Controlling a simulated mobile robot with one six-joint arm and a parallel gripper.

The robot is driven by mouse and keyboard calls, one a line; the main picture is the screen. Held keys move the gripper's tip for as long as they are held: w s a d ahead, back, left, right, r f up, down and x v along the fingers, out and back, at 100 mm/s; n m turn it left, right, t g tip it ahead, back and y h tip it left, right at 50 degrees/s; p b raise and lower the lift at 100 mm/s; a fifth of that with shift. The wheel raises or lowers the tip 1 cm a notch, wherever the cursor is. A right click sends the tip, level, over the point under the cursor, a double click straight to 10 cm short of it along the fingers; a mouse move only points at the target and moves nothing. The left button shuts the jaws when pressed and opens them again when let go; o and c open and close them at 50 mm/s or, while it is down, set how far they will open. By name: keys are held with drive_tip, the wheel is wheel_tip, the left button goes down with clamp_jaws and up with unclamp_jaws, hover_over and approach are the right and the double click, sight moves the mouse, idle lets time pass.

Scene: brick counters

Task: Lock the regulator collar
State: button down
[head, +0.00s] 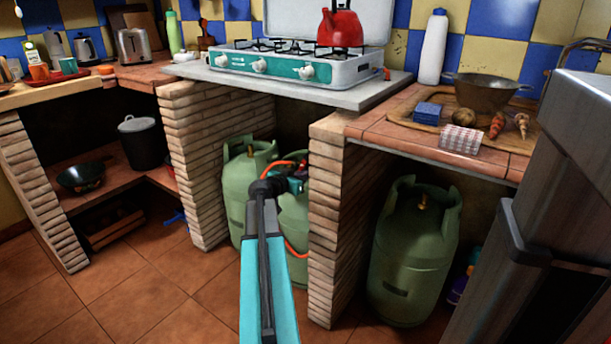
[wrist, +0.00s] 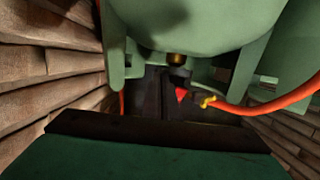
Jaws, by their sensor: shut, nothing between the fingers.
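The regulator (wrist: 179,76) is a small dark part below the brass valve (wrist: 177,60) of a green gas bottle (wrist: 190,28) in the wrist view. It carries a red lever or tab (wrist: 181,95). A yellow fitting (wrist: 208,101) joins it to an orange hose (wrist: 265,107). My gripper (wrist: 152,98) shows as dark, shut fingers just left of the regulator, empty. Whether they touch the collar I cannot tell. In the head view my gripper (head: 294,183) is at the bottles under the stove, and the regulator is not clear there.
Brick walls (head: 335,215) stand close on both sides of the bottle bay. Another gas bottle (head: 415,250) stands in the right bay. The stove (head: 290,62) is on the slab above. The orange hose (head: 293,248) hangs beside my arm.

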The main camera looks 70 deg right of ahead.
drive_tip(key=p+v, duration=0.3)
drive_tip(key=v, duration=1)
drive_tip(key=shift+a, duration=0.4)
drive_tip(key=shift+w, duration=0.1)
